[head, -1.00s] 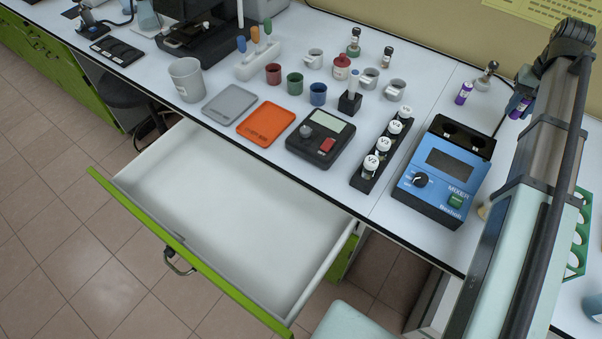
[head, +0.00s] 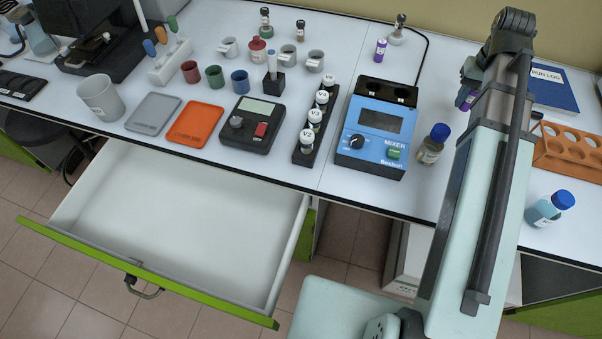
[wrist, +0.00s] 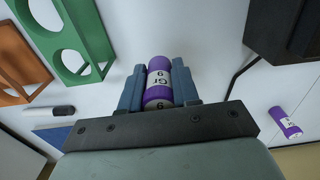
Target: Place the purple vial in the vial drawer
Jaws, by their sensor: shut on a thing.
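My gripper (wrist: 157,92) is shut on a purple vial (wrist: 159,68) with a white label, held between the blue-grey fingers in the wrist view. An open, white, empty-looking drawer (head: 180,210) with a green front extends below the bench at left. My gripper is far to its right.
The blue mixer (head: 375,135) and a black rack of white-capped vials (head: 308,150) stand left of my arm. A blue-capped bottle (head: 432,145) is close beside the arm. A green rack (wrist: 98,45) is near the gripper. An orange rack (head: 566,150) stands at right.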

